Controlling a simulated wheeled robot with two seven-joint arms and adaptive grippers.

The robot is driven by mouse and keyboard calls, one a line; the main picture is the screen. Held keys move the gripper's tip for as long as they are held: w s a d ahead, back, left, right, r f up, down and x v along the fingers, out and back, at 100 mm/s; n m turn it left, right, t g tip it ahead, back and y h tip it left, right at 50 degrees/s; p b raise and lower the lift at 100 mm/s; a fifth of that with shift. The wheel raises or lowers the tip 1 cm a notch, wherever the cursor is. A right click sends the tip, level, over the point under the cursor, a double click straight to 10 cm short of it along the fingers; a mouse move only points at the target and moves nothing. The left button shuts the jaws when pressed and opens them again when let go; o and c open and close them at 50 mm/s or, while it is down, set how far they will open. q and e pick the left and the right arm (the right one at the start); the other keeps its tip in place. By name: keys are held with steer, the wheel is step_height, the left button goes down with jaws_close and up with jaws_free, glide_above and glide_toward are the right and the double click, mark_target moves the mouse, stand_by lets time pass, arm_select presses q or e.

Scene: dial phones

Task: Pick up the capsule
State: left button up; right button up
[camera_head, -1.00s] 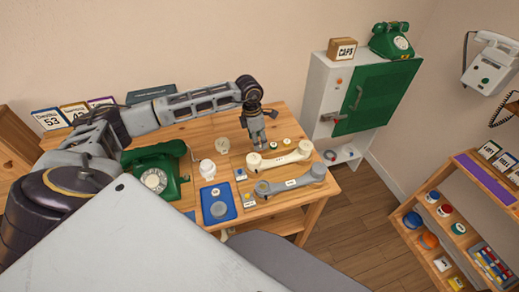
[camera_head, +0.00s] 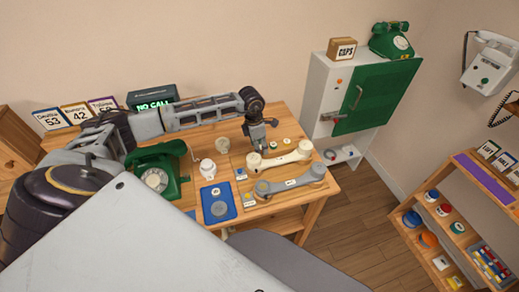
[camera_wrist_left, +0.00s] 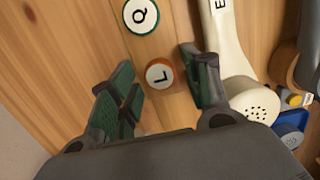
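The capsule is not named; small round lettered discs lie on the wooden table. A disc marked L (camera_wrist_left: 160,73) has an orange-brown rim. A green-rimmed disc marked Q (camera_wrist_left: 141,15) lies beyond it. Two pale discs (camera_head: 273,144) also show beside my left gripper (camera_head: 260,148) in the head view; these look like the same two. In the left wrist view my left gripper (camera_wrist_left: 163,85) is open and empty, its green-padded fingers on either side of the L disc. Whether they touch it, I cannot tell. My right gripper is not in view.
A cream handset (camera_head: 290,156) lies close to the gripper, with a grey handset (camera_head: 290,183) in front. A green dial phone (camera_head: 157,175), white jar (camera_head: 207,169) and blue tray (camera_head: 219,211) stand to the left. A white cabinet (camera_head: 322,95) stands at the right.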

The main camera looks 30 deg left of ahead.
arm_select(q)
steer(key=c, duration=0.7)
steer(key=shift+r, duration=0.6)
step_height(320, 180, up, 4)
steer(key=shift+r, duration=0.2)
steer(key=shift+r+b, duration=0.4)
steer(key=shift+r, duration=1.8)
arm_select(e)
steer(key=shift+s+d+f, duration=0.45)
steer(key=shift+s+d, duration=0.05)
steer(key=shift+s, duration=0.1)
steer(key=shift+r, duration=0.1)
